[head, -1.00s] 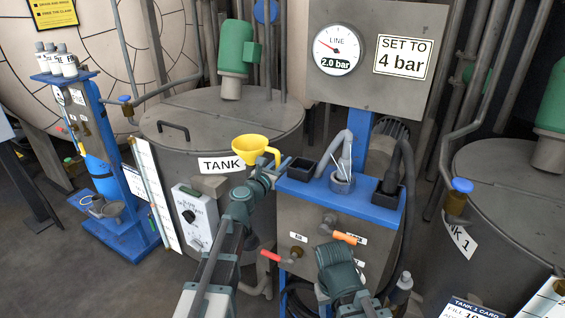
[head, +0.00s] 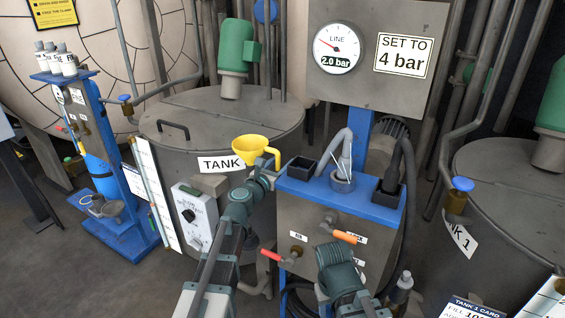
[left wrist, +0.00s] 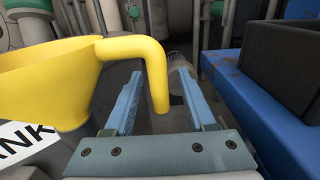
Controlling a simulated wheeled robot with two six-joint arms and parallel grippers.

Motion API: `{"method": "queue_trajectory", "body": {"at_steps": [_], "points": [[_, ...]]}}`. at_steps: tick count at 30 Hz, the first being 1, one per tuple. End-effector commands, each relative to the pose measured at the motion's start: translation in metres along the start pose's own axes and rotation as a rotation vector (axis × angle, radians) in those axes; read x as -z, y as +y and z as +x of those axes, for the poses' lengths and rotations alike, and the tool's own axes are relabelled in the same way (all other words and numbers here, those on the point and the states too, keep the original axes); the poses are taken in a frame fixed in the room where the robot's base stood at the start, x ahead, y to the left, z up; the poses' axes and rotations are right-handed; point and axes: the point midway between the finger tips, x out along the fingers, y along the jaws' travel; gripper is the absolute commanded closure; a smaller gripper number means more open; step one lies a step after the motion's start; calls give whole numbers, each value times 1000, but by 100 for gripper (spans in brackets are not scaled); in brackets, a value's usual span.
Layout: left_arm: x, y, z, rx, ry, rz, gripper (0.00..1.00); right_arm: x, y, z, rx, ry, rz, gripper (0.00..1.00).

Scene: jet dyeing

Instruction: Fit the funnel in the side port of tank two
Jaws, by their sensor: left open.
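The yellow funnel (head: 250,149) sits upright at the near side of tank two (head: 215,115), just above a white label reading "TANK". Its bent handle points to the right. In the left wrist view the funnel (left wrist: 45,80) fills the left side, and its handle comes down between my two fingers. My left gripper (head: 268,168) is open around the handle, with gaps on both sides; the wrist view shows its blue fingers (left wrist: 163,100) apart.
A blue-topped stand (head: 315,190) with dark bins is close to the right of my left gripper. Its front carries red and orange valve handles. A control box (head: 195,215) hangs on tank two. Tank one (head: 510,180) stands at right.

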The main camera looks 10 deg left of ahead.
Motion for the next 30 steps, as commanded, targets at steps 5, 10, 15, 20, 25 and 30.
{"method": "queue_trajectory", "body": {"at_steps": [5,10,15,20,25,30], "points": [[0,-1,-36,-3,0,0,44,0,0,0,0,0,0,50],[0,-1,-74,-3,0,0,44,0,0,0,0,0,0,50],[0,-1,-105,-2,0,0,44,0,0,0,0,0,0,50],[0,0,-124,-2,0,0,44,0,0,0,0,0,0,50],[0,0,-132,1,0,0,44,0,0,0,0,0,0,50],[0,0,-132,1,0,0,44,0,0,0,0,0,0,50]]}}
